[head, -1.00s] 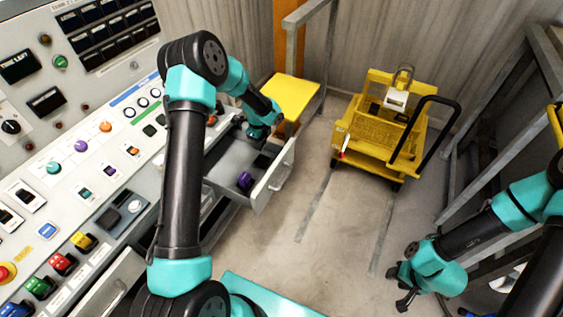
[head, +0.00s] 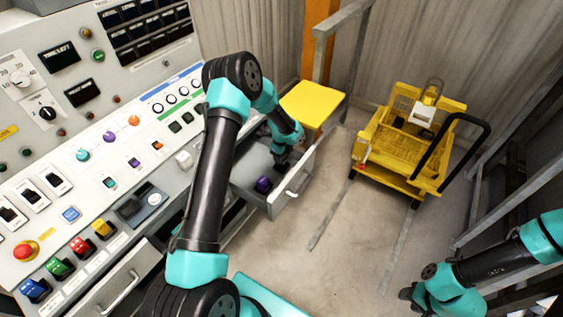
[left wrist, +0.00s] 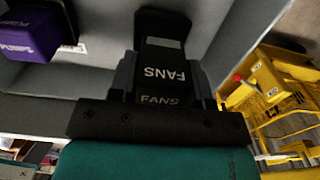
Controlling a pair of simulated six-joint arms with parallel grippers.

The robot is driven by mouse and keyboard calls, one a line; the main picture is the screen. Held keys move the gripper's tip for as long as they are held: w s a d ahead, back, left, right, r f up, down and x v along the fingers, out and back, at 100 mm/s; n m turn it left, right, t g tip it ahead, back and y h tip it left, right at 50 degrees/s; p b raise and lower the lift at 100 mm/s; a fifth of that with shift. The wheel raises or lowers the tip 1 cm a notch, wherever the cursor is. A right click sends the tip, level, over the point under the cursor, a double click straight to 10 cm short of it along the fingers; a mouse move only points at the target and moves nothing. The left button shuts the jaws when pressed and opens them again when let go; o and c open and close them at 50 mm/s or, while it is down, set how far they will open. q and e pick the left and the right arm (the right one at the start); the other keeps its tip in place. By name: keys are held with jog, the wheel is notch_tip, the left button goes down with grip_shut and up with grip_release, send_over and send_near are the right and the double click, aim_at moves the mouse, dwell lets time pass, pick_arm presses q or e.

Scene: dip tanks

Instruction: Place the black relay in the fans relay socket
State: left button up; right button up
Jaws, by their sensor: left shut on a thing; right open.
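The black relay (left wrist: 162,62), marked FANS, is between the fingers of my left gripper (left wrist: 165,95) in the left wrist view. In the head view my left gripper (head: 282,155) reaches down into the open drawer, shut on the relay, which is mostly hidden there. I cannot tell whether the relay still touches the drawer floor. A purple relay (head: 263,184) lies in the same drawer; it also shows in the left wrist view (left wrist: 28,35). My right gripper (head: 415,295) is open and empty at the lower right. Panel labels are too small to identify the fans socket.
The grey drawer (head: 274,206) stands out from the control panel. Coloured plug-in blocks, including a yellow one (head: 103,228), line the panel's lower edge. A yellow stool (head: 314,102) is behind the drawer, and a yellow cart (head: 398,160) stands to the right. Bare floor lies between.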

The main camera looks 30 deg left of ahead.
pick_arm(q)
jog(key=shift+f, duration=1.85)
jog(key=shift+f, duration=0.1)
jog(key=o, duration=1)
jog(key=shift+f, duration=0.1)
jog(key=shift+c, duration=0.2)
notch_tip(320, 180, up, 12)
jog(key=shift+r, duration=0.2)
